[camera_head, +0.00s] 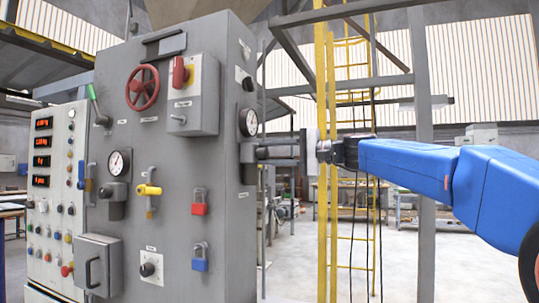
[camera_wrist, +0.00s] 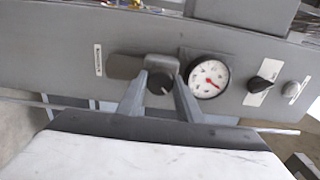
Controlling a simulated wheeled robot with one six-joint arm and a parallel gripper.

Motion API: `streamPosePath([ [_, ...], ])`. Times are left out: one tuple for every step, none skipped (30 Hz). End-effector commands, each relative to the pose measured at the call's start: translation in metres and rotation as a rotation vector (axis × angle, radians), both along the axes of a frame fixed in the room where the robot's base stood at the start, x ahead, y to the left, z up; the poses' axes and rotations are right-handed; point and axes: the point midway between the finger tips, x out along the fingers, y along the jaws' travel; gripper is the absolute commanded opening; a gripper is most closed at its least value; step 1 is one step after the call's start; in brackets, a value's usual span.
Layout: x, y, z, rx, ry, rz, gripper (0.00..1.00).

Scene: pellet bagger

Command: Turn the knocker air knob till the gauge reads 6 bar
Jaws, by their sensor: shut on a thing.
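The knocker air knob (camera_wrist: 158,84) is a dark round knob on a grey block on the cabinet's side face. My gripper (camera_wrist: 160,90) is shut on it, one finger at each side. The round white gauge (camera_wrist: 208,76) sits just right of the knob in the wrist view. Its red needle points right and slightly down; the numbers are too small to read. In the head view the gauge (camera_head: 248,122) shows edge-on, above my gripper (camera_head: 262,152), which reaches in from the right. The knob is hard to make out there.
In the wrist view, a black switch (camera_wrist: 263,84) and a pale button (camera_wrist: 291,88) lie right of the gauge. The cabinet front (camera_head: 165,120) carries a red handwheel (camera_head: 142,88), another gauge (camera_head: 119,162) and padlocks. A yellow ladder (camera_head: 327,100) stands behind my gripper.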

Motion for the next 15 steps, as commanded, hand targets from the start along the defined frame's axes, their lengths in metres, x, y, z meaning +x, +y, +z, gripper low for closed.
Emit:
streamPosePath([
  [0.0004,-0.0001,-0.0013,-0.002,0.002,0.000,0.10],
  [0.0004,-0.0001,-0.0013,-0.002,0.001,0.000,0.10],
  [0.0004,-0.0001,-0.0013,-0.002,0.001,0.000,0.10],
  [0.0004,-0.0001,-0.0014,-0.002,0.001,0.000,0.10],
  [0.0004,-0.0001,-0.0014,-0.002,0.001,0.000,0.10],
  [0.0004,-0.0001,-0.0014,-0.002,0.001,0.000,0.42],
  [0.0004,-0.0001,-0.0013,-0.002,0.001,0.000,0.49],
  [0.0004,-0.0001,-0.0012,-0.002,0.001,0.000,0.51],
  [0.0003,-0.0001,-0.0011,-0.002,0.001,0.000,0.51],
  [0.0003,-0.0001,-0.0010,-0.002,0.001,0.000,0.51],
  [0.0003,-0.0001,-0.0009,-0.001,0.000,0.000,0.51],
  [0.0002,-0.0001,-0.0008,-0.001,0.000,0.000,0.51],
  [0.0002,-0.0001,-0.0007,-0.001,-0.001,0.000,0.51],
  [0.0002,-0.0001,-0.0007,-0.001,-0.001,0.000,0.51],
  [0.0002,-0.0002,-0.0006,-0.001,-0.001,0.000,0.51],
])
